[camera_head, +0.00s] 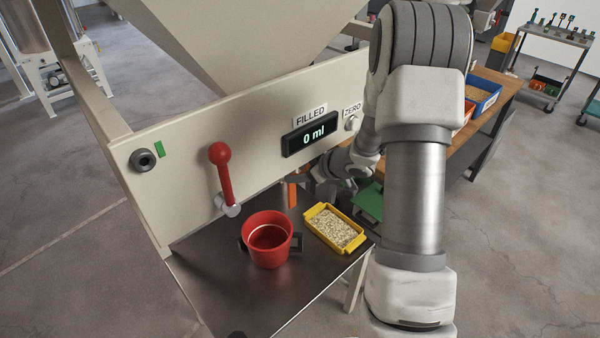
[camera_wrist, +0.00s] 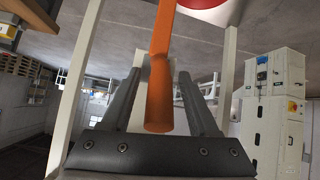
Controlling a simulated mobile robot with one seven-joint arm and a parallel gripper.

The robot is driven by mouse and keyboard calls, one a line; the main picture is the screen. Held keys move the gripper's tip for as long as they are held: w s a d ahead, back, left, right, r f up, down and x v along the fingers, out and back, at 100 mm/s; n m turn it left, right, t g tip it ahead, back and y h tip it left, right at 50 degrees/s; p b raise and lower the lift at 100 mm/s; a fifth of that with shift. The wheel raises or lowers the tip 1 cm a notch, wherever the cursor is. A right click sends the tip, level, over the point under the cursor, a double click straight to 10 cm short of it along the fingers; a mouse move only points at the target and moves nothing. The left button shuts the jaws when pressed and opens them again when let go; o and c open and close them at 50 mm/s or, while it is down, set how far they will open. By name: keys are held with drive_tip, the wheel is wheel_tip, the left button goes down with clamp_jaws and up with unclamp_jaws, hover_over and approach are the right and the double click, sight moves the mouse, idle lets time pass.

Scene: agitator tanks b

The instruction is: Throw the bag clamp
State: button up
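An orange handle (camera_head: 292,192), which I take to be the bag clamp's, hangs below the panel at the back of the metal shelf in the head view. In the wrist view the orange handle (camera_wrist: 159,95) runs down between my two fingers, its rounded lower end near the palm. My gripper (camera_wrist: 160,80) is open, with a gap visible on each side of the handle. In the head view my gripper (camera_head: 305,182) is just beside the handle, partly hidden by the panel. The clamp's upper part is hidden in the head view.
A red bucket (camera_head: 268,240) stands on the metal shelf (camera_head: 225,285). A yellow tray (camera_head: 322,212) of pale grains is to its right. A red-knobbed lever (camera_head: 222,170) sticks out from the panel (camera_head: 180,135), whose display reads 0 ml. A wooden bench (camera_head: 492,105) is behind my arm.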

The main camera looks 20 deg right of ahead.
drive_tip(key=shift+r, duration=0.15)
drive_tip(key=shift+s+d+r, duration=0.2)
drive_tip(key=shift+s+r, duration=0.05)
drive_tip(key=shift+s, duration=0.05)
drive_tip(key=s+d+r, duration=0.1)
drive_tip(key=s+d, duration=0.2)
drive_tip(key=s, duration=0.3)
drive_tip(key=s+d+r, duration=0.1)
drive_tip(key=s+d, duration=0.2)
drive_tip(key=s, duration=0.4)
drive_tip(key=shift+s+d+r, duration=0.2)
drive_tip(key=shift+s+d, duration=0.05)
drive_tip(key=shift+d, duration=0.15)
